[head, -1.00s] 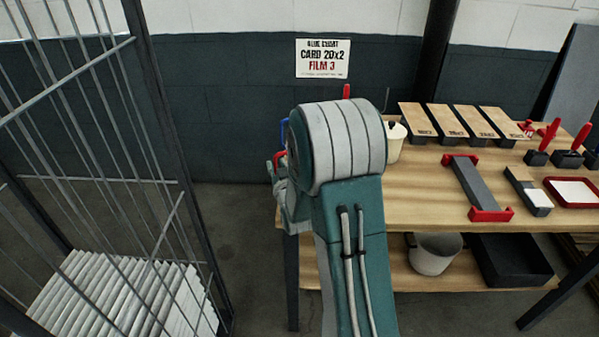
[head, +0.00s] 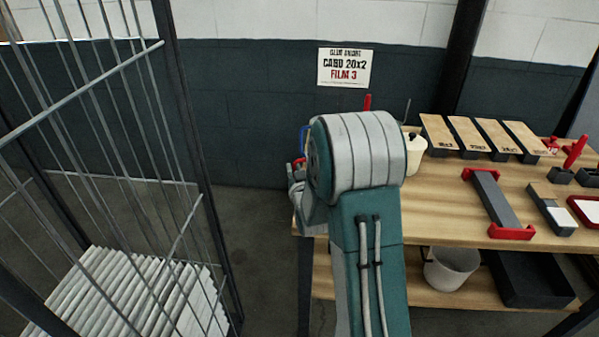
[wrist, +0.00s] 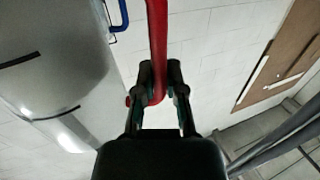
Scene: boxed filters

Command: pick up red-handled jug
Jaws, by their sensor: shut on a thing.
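The red handle (wrist: 158,35) of the jug shows in the wrist view as a thick red bar running down between my fingertips. My gripper (wrist: 158,92) is shut on this handle. I cannot make out the jug's body behind it. In the head view my arm hides most of the gripper and the jug.
A blue handle (wrist: 120,16) shows in the wrist view beside a large pale rounded shape. The workbench (head: 445,215) holds a white pot (head: 415,148), wood-topped blocks and red-ended tools. A wire cage (head: 190,150) stands left. Bare floor (head: 262,235) lies between.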

